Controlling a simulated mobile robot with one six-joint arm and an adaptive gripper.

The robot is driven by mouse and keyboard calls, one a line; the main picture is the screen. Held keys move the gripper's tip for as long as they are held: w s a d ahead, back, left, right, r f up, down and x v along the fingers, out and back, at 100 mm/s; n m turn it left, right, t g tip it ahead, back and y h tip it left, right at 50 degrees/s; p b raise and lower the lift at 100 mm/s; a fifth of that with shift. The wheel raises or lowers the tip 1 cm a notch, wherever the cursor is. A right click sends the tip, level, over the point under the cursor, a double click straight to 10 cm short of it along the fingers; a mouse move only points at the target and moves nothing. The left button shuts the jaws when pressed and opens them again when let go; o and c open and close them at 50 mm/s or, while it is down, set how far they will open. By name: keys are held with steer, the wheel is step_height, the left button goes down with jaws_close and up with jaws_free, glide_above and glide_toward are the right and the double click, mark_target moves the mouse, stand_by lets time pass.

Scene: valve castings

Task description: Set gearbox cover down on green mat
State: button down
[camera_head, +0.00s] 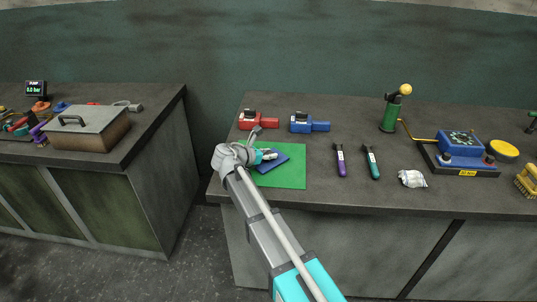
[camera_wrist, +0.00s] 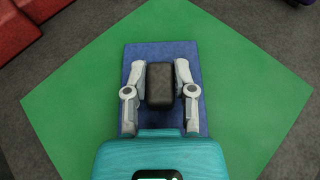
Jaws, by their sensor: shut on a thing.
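The gearbox cover is a blue rectangular plate (camera_head: 278,161) with a dark block-shaped grip on top. In the wrist view the blue plate (camera_wrist: 160,50) lies in front of me, inside the outline of the green mat (camera_wrist: 245,75). My gripper (camera_wrist: 160,78) has its two grey fingers on either side of the dark grip and is shut on it. In the head view my gripper (camera_head: 266,155) is over the green mat (camera_head: 294,180), with the cover low over or on it. I cannot tell whether the plate touches the mat. My wrist hides the mat's left part.
A red casting (camera_head: 262,122) and a blue casting (camera_head: 312,124) stand behind the mat. A purple-handled tool (camera_head: 340,160) and a teal-handled tool (camera_head: 371,162) lie to the right, then a crumpled white rag (camera_head: 412,179). A lidded box (camera_head: 88,128) stands on the left bench.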

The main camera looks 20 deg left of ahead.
steer(key=shift+f, duration=0.15)
steer(key=shift+c, duration=1.8)
jaws_free()
